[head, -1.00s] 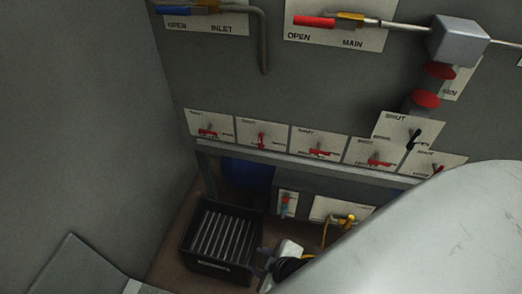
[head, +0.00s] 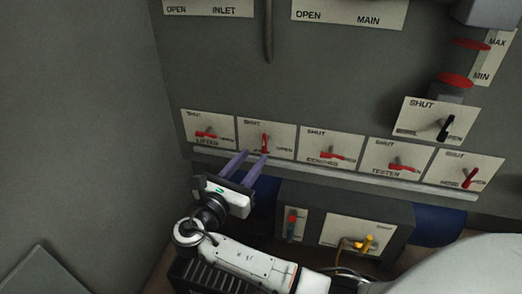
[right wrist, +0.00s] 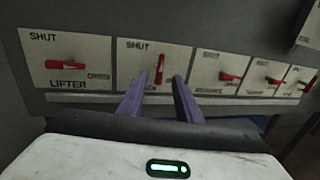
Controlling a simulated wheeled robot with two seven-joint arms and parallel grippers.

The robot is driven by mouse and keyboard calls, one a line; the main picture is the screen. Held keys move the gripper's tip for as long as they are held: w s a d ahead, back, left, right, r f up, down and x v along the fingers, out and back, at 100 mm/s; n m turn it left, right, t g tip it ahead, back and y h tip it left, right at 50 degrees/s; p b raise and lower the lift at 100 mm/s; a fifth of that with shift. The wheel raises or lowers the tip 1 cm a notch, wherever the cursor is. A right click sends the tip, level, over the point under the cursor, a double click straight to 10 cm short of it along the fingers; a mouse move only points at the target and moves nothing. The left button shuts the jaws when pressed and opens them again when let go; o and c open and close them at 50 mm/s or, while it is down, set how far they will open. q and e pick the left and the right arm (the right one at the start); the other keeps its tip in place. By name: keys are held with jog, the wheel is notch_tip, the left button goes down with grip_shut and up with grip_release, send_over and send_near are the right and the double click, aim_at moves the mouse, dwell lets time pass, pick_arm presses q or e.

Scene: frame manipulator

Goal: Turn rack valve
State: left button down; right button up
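A row of small white valve plates runs along the grey wall, each with a red handle. The second plate from the left (head: 284,132) has an upright red handle (head: 265,144); its lower label is partly covered, so I cannot read its name. This handle also shows in the right wrist view (right wrist: 160,70). My right gripper (head: 254,156) is open with purple fingers pointing at this plate. In the right wrist view the fingertips (right wrist: 160,79) stand apart on either side below the handle, with nothing held. Contact cannot be told. My left gripper is out of view.
The lifter valve (head: 206,133) is on the left; further red valves (head: 330,156) continue right. A ledge (head: 330,173) runs below the plates. A grey box with a yellow valve (head: 367,243) sits beneath. A black-handled valve (head: 445,127) is upper right.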

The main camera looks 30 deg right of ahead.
aim_at(263, 145)
jog(key=x, duration=0.6)
jog(key=shift+d+b, duration=0.1)
jog(key=shift+b, duration=0.3)
grip_shut()
